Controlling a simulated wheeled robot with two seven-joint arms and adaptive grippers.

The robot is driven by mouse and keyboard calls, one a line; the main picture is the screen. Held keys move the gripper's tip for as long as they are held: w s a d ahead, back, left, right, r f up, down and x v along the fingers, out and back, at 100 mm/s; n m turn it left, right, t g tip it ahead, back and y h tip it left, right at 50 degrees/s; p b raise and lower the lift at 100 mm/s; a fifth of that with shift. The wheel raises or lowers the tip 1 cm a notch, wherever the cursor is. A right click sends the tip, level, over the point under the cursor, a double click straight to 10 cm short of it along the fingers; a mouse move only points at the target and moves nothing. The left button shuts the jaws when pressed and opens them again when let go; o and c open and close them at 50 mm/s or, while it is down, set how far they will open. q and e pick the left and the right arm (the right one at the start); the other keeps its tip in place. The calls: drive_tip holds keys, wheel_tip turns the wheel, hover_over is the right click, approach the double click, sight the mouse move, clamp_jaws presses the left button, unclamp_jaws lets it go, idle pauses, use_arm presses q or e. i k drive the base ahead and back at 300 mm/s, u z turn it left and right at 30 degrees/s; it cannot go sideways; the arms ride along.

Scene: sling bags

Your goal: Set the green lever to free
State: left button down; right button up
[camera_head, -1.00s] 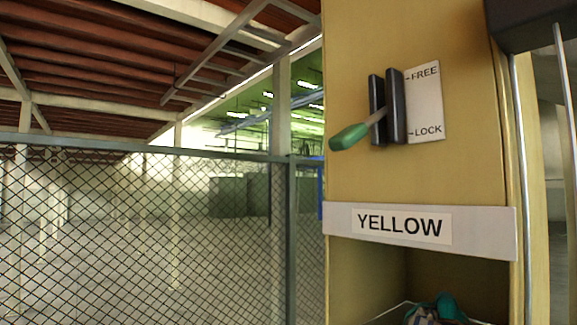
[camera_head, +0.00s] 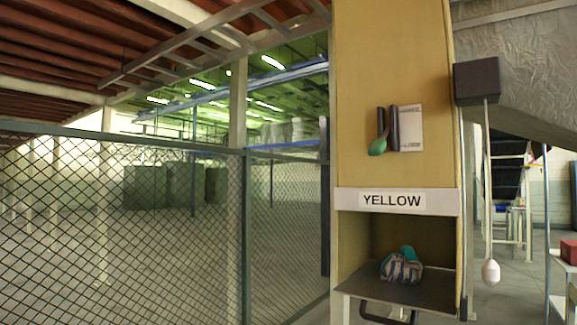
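The green lever (camera_head: 378,147) is on the front of a tall yellow cabinet (camera_head: 390,60), in the right half of the head view. Its green handle sticks out and points down from a dark slotted mount (camera_head: 394,128). A white label plate (camera_head: 411,128) stands right of the mount; its text is too small to read now, but earlier it read FREE at top and LOCK at bottom. The handle sits nearer the lower end. Neither of my grippers is in view.
Below the lever is a white YELLOW sign (camera_head: 392,201), then an open compartment with a striped, teal-topped bag (camera_head: 401,267) on a shelf (camera_head: 432,290). A dark box (camera_head: 477,80) with a cord and white pull (camera_head: 491,271) hangs right. A chain-link fence (camera_head: 130,230) stands left.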

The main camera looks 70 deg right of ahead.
sight(377, 147)
drive_tip(key=u, duration=0.1)
drive_tip(key=k, duration=1)
drive_tip(key=z, duration=1.75)
drive_tip(key=i, duration=0.55)
